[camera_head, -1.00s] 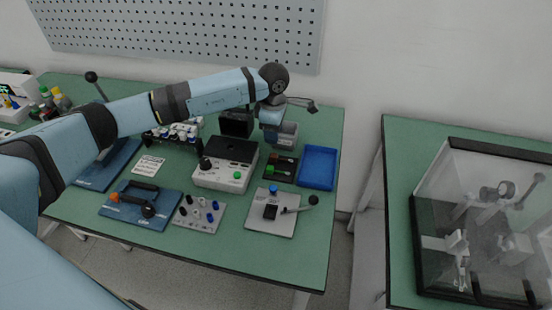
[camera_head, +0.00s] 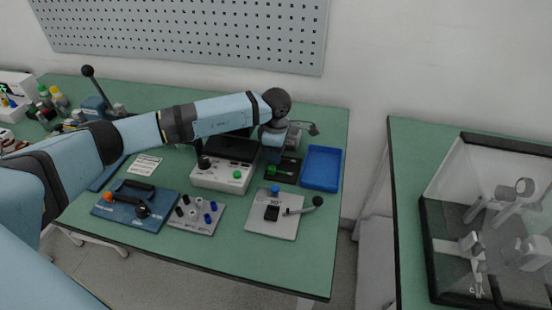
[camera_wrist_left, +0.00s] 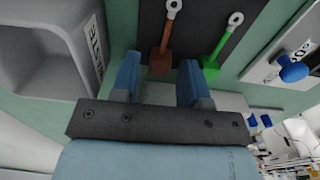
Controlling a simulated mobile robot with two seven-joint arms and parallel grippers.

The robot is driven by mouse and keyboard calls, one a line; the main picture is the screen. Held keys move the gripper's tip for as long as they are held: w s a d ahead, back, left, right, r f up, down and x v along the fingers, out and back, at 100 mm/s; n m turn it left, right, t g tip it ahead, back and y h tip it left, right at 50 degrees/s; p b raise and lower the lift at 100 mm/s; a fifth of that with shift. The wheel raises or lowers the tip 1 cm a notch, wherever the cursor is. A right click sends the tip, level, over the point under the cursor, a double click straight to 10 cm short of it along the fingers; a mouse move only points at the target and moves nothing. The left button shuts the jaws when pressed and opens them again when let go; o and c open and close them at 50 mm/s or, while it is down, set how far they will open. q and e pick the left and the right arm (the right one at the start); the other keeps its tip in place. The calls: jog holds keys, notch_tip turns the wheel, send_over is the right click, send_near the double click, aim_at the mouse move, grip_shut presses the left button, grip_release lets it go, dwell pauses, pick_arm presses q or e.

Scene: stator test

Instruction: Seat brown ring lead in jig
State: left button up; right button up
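The brown ring lead (camera_wrist_left: 160,62) lies on a dark mat (camera_wrist_left: 238,20) in the left wrist view, its metal ring (camera_wrist_left: 173,8) toward the top edge. A green ring lead (camera_wrist_left: 210,66) lies to its right. My left gripper (camera_wrist_left: 158,62) is open; its two blue fingers appear either side of the brown handle, with nothing gripped. In the head view the left gripper (camera_head: 272,148) hangs over the mat's back edge and hides part of it. A grey plate (camera_head: 289,228) with a black block and a lever stands in front; I cannot tell whether it is the jig. My right gripper is not in view.
A blue tray (camera_head: 322,167) is right of the mat. A white tester box (camera_head: 222,180) is to its left. A grey bin (camera_wrist_left: 45,50) stands close left of the gripper in the wrist view. A clear-covered machine (camera_head: 490,220) is on the right-hand table.

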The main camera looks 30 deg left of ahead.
pick_arm(q)
grip_shut()
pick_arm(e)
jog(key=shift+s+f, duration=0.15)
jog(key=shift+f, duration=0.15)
pick_arm(q)
jog(key=shift+r, duration=0.1)
jog(key=shift+r+p, duration=0.85)
jog(key=shift+r, duration=0.6)
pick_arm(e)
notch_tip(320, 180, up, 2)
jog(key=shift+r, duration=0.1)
pick_arm(q)
jog(key=shift+f, duration=0.1)
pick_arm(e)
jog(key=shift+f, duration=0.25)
